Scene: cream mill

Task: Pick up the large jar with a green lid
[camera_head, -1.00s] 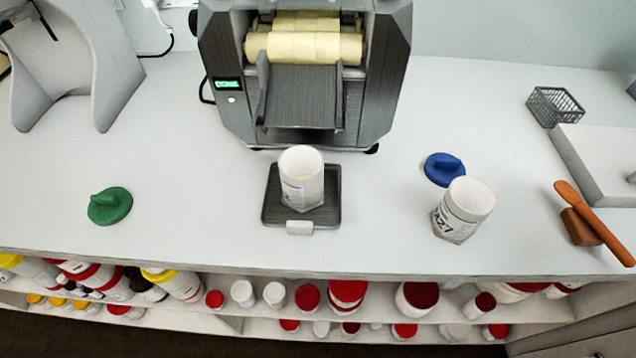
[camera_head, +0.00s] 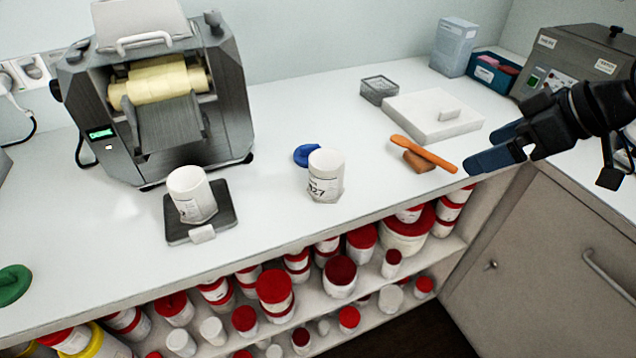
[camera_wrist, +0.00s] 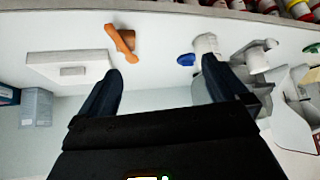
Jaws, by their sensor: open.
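A green lid (camera_head: 12,284) lies loose on the counter at the left edge of the head view; it also shows at the right edge of the wrist view (camera_wrist: 312,48). An open white jar (camera_head: 192,195) stands on a dark scale (camera_head: 225,212) in front of the mill. A second open white jar (camera_head: 325,180), labelled with "27" legible, stands to its right by a blue lid (camera_head: 306,154). I see no jar wearing a green lid. My gripper (camera_head: 480,150) is open and empty at the right, above the counter, well away from both jars.
The mill (camera_head: 155,100) stands behind the scale. Shelves below hold several red-lidded jars (camera_head: 274,290). The counter between the two jars is clear.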

